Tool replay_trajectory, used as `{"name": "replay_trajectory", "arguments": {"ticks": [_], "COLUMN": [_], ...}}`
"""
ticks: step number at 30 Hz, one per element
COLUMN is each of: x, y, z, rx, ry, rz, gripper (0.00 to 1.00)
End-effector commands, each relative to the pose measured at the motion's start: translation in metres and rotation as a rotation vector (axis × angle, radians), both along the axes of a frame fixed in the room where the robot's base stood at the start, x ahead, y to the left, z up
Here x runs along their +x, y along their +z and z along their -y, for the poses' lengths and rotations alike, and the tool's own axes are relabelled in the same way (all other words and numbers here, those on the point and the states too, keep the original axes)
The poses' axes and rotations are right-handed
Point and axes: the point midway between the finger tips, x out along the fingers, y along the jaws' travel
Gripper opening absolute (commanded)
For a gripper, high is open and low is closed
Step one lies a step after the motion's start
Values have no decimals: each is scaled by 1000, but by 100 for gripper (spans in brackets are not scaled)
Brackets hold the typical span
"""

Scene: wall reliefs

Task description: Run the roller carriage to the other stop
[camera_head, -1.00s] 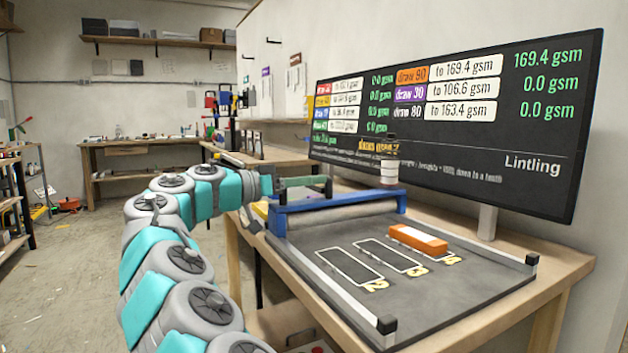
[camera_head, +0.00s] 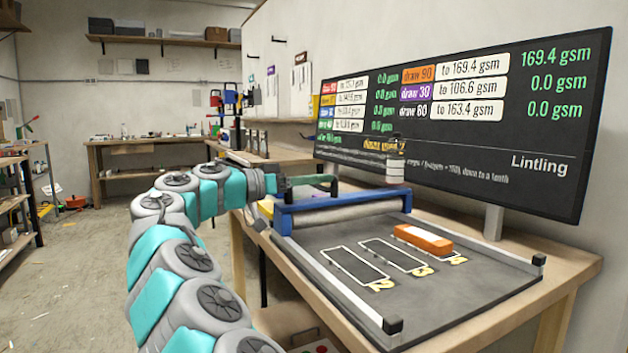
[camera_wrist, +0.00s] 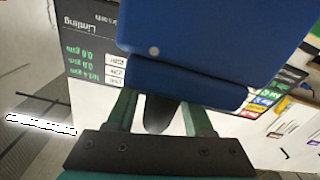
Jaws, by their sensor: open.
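The roller carriage (camera_head: 338,205) is a blue crossbar on blue end supports with a grey roller under it. It sits at the far left end of a dark flat bed (camera_head: 420,302) with pale side rails. My gripper (camera_head: 328,185) has green fingers and is just above the carriage's blue crossbar. In the wrist view my gripper (camera_wrist: 158,100) is open, with a dark rounded piece showing between its fingers. A large blue part (camera_wrist: 200,50), apparently of the carriage, fills the view just ahead. I cannot tell whether the fingers touch it.
Black end blocks (camera_head: 392,325) cap the near rail ends. An orange block (camera_head: 422,239) lies on one of the numbered outlines on the bed. A dark display board (camera_head: 460,130) stands behind, with a small bottle-like object (camera_head: 395,170) before it. The bed's near part is clear.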

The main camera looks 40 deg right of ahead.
Motion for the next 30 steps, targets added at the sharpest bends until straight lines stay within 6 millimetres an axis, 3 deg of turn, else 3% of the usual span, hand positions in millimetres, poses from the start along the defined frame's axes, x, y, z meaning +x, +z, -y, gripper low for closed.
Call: {"name": "replay_trajectory", "arguments": {"ticks": [5,18,30], "x": [4,20,19], "y": [0,-1,0], "z": [-11,-72,-76], "rx": [-1,0,-1], "ry": [4,6,1], "rz": [1,-2,-1], "gripper": [52,52,52]}}
